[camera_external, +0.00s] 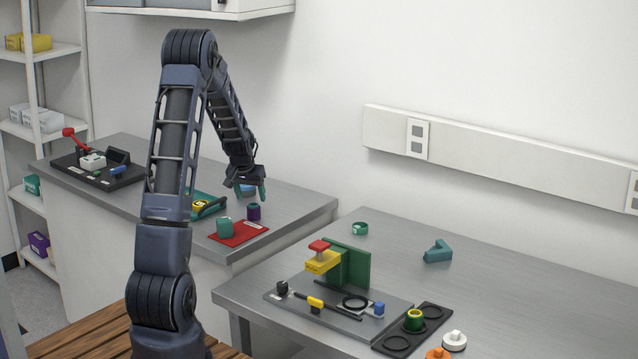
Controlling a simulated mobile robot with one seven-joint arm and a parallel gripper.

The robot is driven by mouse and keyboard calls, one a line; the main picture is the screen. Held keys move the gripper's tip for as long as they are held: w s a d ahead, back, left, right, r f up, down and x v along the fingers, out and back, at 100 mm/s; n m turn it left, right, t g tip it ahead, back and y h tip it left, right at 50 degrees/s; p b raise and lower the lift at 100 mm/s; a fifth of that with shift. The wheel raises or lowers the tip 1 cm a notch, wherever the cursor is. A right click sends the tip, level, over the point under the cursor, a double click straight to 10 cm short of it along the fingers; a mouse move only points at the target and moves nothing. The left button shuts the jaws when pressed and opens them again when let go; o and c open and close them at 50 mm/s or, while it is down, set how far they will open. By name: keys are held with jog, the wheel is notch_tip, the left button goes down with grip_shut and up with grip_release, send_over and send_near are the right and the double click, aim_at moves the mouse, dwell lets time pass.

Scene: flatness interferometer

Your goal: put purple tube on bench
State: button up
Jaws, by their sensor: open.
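The purple tube (253,213) stands upright on the left grey bench (300,204), just behind the red mat (243,236). Its dark open top shows. My gripper (251,190) is open, fingers pointing down, a little above and behind the purple tube in the picture. A blue object (246,190) shows between the fingers; I cannot tell whether it touches them. Nothing is seen to be held. The right grey bench (520,265) stands in front and to the right.
A teal block (225,228) stands on the red mat. A teal tray (208,204) with a yellow-black item lies left of it. The right bench holds a green-yellow fixture (345,268), a teal ring (360,228) and a teal angled piece (438,252).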

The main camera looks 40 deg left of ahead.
jog(key=shift+v, duration=2.95)
jog(key=s+d+r+m+h, duration=0.1)
jog(key=s+d+r, duration=0.65)
jog(key=d, duration=0.25)
jog(key=s+d+r+m, duration=0.1)
jog(key=s+d+r, duration=0.65)
jog(key=d, duration=0.25)
jog(key=s+d+r+m, duration=0.1)
jog(key=s+d, duration=0.5)
jog(key=s, duration=0.5)
jog(key=s+d+r+m, duration=0.1)
jog(key=s+d, duration=0.5)
jog(key=s, duration=0.5)
jog(key=shift+s+t+h, duration=0.3)
jog(key=shift+s+h, duration=0.05)
jog(key=shift+h, duration=0.05)
